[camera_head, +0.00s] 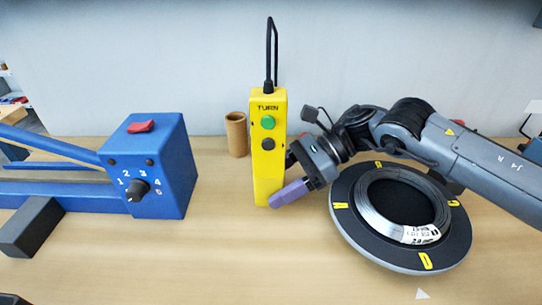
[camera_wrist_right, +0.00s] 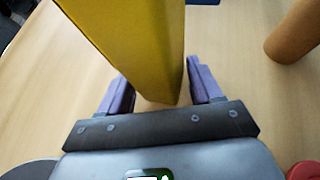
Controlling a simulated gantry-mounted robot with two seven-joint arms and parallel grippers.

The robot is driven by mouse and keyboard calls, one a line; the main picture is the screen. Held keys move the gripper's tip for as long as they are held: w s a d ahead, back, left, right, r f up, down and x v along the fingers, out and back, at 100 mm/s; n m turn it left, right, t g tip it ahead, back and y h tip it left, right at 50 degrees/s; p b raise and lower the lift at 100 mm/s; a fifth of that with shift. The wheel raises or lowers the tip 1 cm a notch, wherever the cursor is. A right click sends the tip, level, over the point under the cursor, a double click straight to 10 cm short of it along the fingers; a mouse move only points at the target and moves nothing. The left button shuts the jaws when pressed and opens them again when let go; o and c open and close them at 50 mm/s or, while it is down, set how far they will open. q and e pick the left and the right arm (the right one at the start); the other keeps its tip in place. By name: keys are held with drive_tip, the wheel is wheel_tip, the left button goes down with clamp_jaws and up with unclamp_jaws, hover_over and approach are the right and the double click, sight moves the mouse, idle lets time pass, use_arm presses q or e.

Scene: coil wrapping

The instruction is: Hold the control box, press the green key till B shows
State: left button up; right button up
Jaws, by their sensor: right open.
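The yellow control box (camera_head: 267,178) stands upright on the table, marked TURN, with a green key (camera_head: 268,122) above a dark key (camera_head: 267,143) and a black cable loop on top. My right gripper (camera_head: 286,192) is at its lower part, coming from the right. In the right wrist view the box (camera_wrist_right: 140,40) stands between the two purple fingers (camera_wrist_right: 158,88), with gaps visible; the jaws are open. The round turntable (camera_head: 345,228) has yellow letter labels; D is at the front, nearest a white triangle (camera_head: 421,293) on the table. My left gripper is out of view.
A metal coil (camera_head: 368,212) with a white label lies on the turntable. A blue machine (camera_head: 170,180) with a numbered dial and red switch stands at the left. A brown cardboard tube (camera_head: 236,135) stands behind, left of the box. The front middle table is clear.

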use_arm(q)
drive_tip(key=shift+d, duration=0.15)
use_arm(e)
drive_tip(key=c, duration=0.5)
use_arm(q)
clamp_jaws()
use_arm(e)
drive_tip(key=shift+c, duration=0.2)
idle(0.6)
idle(0.7)
